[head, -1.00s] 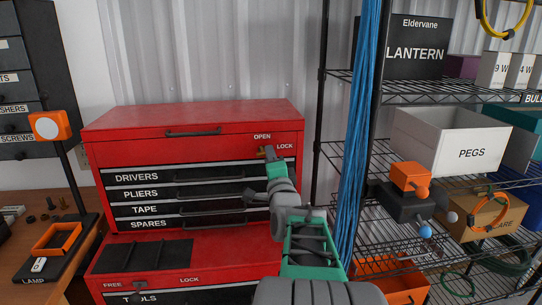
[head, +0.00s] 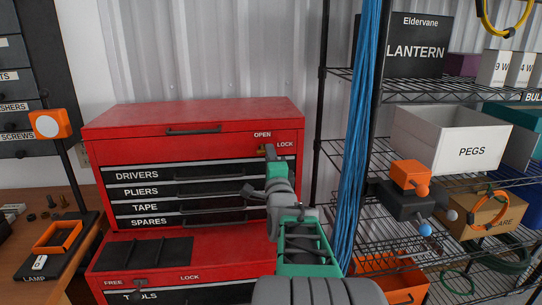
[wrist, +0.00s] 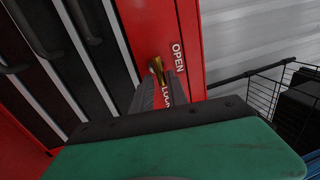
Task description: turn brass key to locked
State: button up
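The brass key (wrist: 156,65) sits in the lock on the red upper front of the tool chest (head: 190,118), below the OPEN label and left of the LOCK label. In the head view, a small part of the brass shows beside my gripper (head: 270,153); the rest is hidden. In the wrist view, my gripper (wrist: 158,84) has its grey fingertips right at the key, with part of the LOCK label visible past them. I cannot tell whether the fingers press on the key. The exact angle of the key is also unclear.
Drawers labelled DRIVERS, PLIERS, TAPE and SPARES lie left of my gripper. A bundle of blue cables (head: 356,140) hangs close on the right, before a wire shelf with a PEGS bin (head: 440,140). A lamp (head: 48,124) stands at far left.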

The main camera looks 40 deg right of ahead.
jog(key=shift+o, duration=1.2)
jog(key=shift+r, duration=0.1)
jog(key=b+v, duration=0.1)
jog(key=v, duration=0.7)
jog(key=shift+b, duration=0.3)
jog(key=w+a+f+n+g+y+p, duration=0.1)
jog(key=w+a+f+n+g+y, duration=0.15)
jog(key=a+f+n, duration=0.35)
jog(key=w+a+f+n+g+y+p, duration=0.1)
jog(key=a+f+n+y, duration=0.25)
jog(key=a, duration=0.35)
jog(key=w+a+f+n+g+y+p, duration=0.1)
jog(key=a+f+n+g+y, duration=0.15)
jog(key=a+n, duration=0.35)
jog(key=s+a+f+n+g+y, duration=0.1)
jog(key=s+a+f+n+g, duration=0.2)
jog(key=s+a+n, duration=0.2)
jog(key=s+a+f+n+g+y+p, duration=0.1)
jog(key=s+a+f+n+g, duration=0.3)
jog(key=s+a, duration=0.4)
jog(key=shift+s+a+f+n+g+y, duration=0.15)
jog(key=shift+s+f+n+g+y, duration=0.1)
jog(key=shift+s+n+g+y, duration=0.15)
